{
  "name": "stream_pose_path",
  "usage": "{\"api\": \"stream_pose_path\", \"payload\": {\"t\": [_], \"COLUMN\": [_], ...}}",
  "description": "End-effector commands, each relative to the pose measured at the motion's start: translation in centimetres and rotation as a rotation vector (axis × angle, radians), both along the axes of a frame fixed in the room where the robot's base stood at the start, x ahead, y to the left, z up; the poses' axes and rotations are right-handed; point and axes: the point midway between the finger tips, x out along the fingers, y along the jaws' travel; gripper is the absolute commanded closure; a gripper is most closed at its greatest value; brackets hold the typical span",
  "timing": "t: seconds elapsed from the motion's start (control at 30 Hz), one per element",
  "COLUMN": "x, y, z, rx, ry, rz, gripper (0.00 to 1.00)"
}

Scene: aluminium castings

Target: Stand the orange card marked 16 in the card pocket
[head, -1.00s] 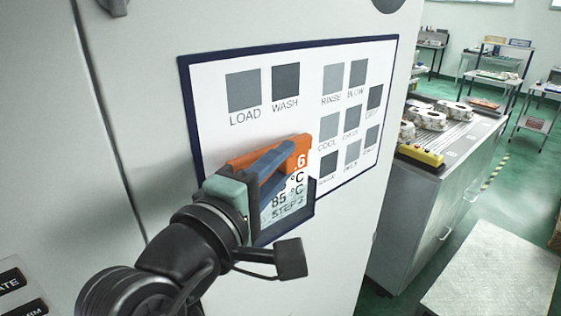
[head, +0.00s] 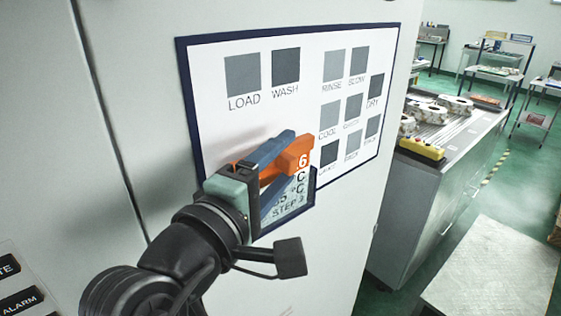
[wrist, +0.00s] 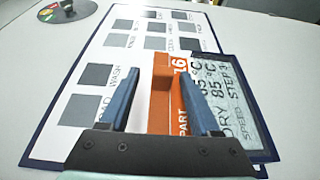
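The orange card marked 16 (head: 291,159) is at the panel on the pale cabinet front, just above the lit display. In the wrist view a gap shows between the left finger and the card; the right finger overlaps the card's lettered edge. I cannot make out the card pocket, nor whether the card sits in it.
The white panel (head: 218,103) carries grey squares labelled LOAD, WASH, RINSE and others. The display (head: 290,207) reads STEP 3. At right, a grey bench (head: 425,205) holds castings and a yellow box (head: 422,149). A round dial plate (wrist: 65,10) shows in the wrist view.

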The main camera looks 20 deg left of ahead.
Motion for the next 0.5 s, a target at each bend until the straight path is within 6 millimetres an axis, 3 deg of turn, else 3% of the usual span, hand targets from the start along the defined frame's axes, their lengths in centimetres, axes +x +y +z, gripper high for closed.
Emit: {"api": "stream_pose_path", "payload": {"t": [0.3,0.5], "x": [-0.2,-2.7], "y": [0.1,0.7], "z": [-0.1,-0.4], "rx": [0.000,0.002], "ry": [0.001,-0.001], "rz": [0.000,0.004], "gripper": [0.36,0.36]}}
